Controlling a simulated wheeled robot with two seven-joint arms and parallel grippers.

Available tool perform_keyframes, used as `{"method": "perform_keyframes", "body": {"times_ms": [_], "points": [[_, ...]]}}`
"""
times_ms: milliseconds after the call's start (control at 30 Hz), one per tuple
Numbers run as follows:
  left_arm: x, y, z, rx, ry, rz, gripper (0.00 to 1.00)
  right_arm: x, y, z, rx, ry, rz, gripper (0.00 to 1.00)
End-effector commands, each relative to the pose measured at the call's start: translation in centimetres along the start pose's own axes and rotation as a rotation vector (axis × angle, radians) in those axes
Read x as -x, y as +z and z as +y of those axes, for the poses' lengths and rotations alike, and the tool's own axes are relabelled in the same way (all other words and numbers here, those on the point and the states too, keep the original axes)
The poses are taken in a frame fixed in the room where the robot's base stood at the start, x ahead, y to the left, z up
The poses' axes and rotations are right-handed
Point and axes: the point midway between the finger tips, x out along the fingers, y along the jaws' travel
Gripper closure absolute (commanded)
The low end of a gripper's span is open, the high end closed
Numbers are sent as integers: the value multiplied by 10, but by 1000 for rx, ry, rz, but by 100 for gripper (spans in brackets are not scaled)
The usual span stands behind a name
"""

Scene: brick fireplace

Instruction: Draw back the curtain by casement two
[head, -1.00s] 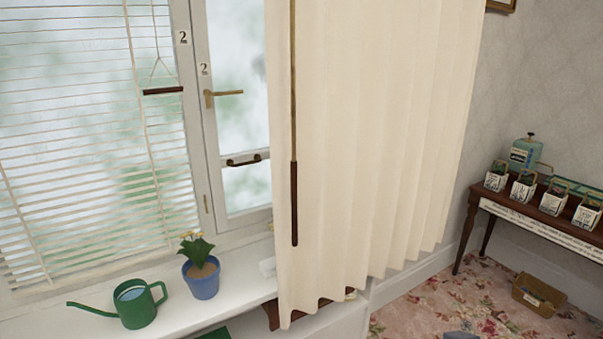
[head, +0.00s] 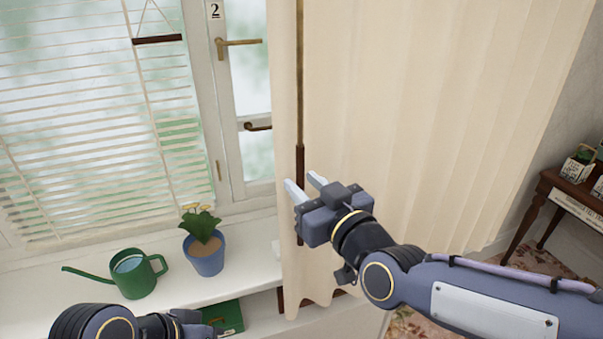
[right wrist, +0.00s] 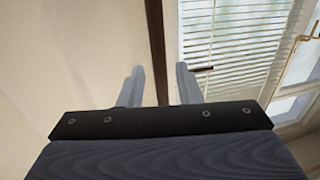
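The cream curtain (head: 420,110) hangs in pleats over the right side of casement two (head: 252,90), which carries a "2" label (head: 215,11). A draw rod with a dark brown grip (head: 300,160) hangs along the curtain's left edge. My right gripper (head: 303,186) is open in front of the rod's lower part. In the right wrist view, the rod (right wrist: 156,45) runs between my two spread fingers (right wrist: 160,86), nearer the left one; neither clearly touches it. My left gripper (head: 190,326) is low in the head view, and its fingers cannot be made out.
A white sill holds a green watering can (head: 136,275) and a blue pot with a yellow-flowered plant (head: 205,257), left of the curtain. A slatted blind (head: 90,110) covers the left window. A brown side table (head: 570,190) stands at the right.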

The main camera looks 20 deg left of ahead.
Motion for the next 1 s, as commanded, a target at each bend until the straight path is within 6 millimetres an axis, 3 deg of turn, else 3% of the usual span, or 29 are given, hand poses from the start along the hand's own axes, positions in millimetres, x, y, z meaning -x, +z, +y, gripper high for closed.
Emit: {"method": "perform_keyframes", "body": {"times_ms": [200, 467, 733, 1000], "points": [[5, -2, 2, 0, 0, 0, 64, -19, -1, 0, 0, -1, 0, 69], [5, -2, 2, 0, 0, 0, 64, -21, 0, 0, 0, 0, 1, 69], [5, -2, 2, 0, 0, 0, 64, -21, 0, 0, 0, 0, 0, 100], [4, -2, 2, 0, 0, 0, 64, -21, 0, 0, 0, 0, 0, 100]]}}
